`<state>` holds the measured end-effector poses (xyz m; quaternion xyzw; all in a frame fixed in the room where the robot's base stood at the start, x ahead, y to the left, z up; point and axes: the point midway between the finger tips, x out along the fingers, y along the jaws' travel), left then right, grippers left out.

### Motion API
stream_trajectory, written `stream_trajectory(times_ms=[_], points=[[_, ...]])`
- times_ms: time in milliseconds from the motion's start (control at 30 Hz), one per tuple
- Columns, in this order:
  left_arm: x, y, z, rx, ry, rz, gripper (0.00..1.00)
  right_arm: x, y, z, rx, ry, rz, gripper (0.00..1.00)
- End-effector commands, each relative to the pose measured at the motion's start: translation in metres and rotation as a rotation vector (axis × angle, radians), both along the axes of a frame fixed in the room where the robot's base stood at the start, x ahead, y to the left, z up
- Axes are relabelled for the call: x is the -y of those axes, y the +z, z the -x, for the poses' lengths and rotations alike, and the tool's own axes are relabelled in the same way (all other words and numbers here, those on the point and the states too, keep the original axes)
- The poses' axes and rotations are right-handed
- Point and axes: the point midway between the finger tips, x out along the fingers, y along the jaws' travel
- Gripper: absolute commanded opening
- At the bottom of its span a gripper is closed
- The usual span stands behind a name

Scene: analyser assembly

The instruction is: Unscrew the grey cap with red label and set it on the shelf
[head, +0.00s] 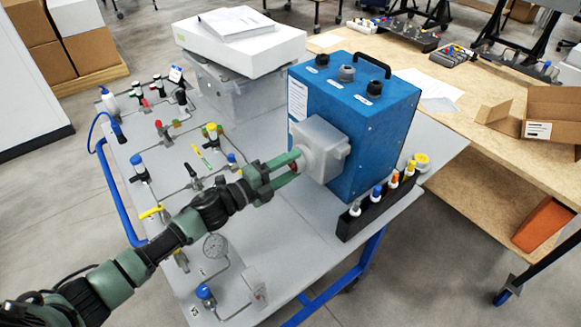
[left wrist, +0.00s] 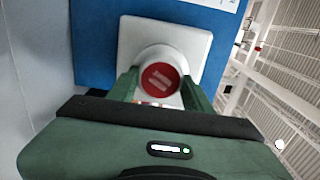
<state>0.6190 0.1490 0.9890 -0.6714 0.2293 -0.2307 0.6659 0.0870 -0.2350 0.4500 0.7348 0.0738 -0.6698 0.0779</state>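The grey cap with the red label (left wrist: 159,80) is on the front of a pale grey housing on the blue analyser (head: 352,120). Its round red face looks toward the wrist camera. In the head view it is mostly hidden by my fingers. The pale housing (head: 322,148) sticks out of the analyser's left side. My left gripper (head: 294,163) reaches it from the left, one finger on each side of the cap; in the left wrist view the fingers (left wrist: 160,88) flank it closely. Whether they press on it cannot be told. My right gripper is not in view.
A black rack (head: 352,226) with several coloured-cap bottles stands along the analyser's front. The grey cart top (head: 250,225) carries valves and a gauge (head: 215,246). A wooden table (head: 470,130) with an open carton (head: 553,115) is at right.

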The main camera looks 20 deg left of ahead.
Motion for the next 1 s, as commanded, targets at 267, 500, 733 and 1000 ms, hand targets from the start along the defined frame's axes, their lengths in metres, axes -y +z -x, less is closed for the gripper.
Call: stream_trajectory(times_ms=[267,500,733,1000], points=[[0.000,0.000,0.000,-0.048,0.001,0.054,0.00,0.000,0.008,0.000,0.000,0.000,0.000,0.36],[-0.001,0.002,0.000,-0.266,0.002,0.328,0.00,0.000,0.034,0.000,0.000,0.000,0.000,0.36],[-0.002,0.001,0.000,-0.507,0.002,0.635,0.00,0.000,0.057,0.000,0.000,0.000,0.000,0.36],[-0.004,0.000,0.000,-0.881,0.005,1.113,0.00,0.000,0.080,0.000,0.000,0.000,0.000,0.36]])
